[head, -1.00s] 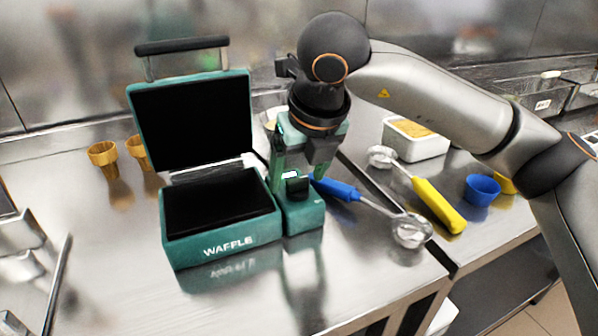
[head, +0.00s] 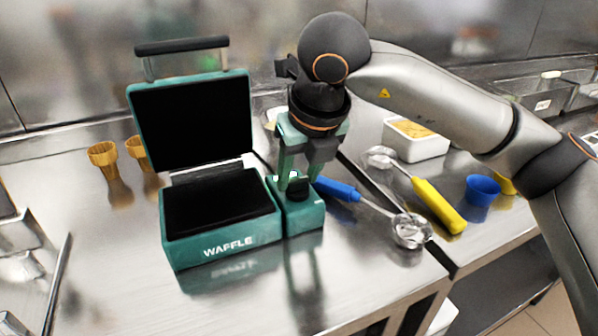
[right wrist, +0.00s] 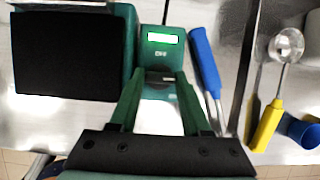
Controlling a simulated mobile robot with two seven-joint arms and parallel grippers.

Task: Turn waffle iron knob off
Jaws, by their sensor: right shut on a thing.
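The green waffle iron (head: 222,235) stands open on the steel counter, its black-lined lid raised. Its control box (head: 305,216) is on the right side and carries a black knob (head: 299,187). My right gripper (head: 298,180) points down at the box with its fingers shut on the knob. In the right wrist view the two green fingers (right wrist: 159,82) converge at the knob, which they partly hide. Above it, a lit display (right wrist: 162,38) and the word OFF show on the box. My left gripper is in neither view.
A blue-handled scoop (head: 338,189) lies just right of the control box, and a yellow-handled scoop (head: 438,204) lies farther right. A blue cup (head: 481,190) and a white tub (head: 416,143) are beyond. Waffle cones (head: 103,157) stand at left. The front counter is clear.

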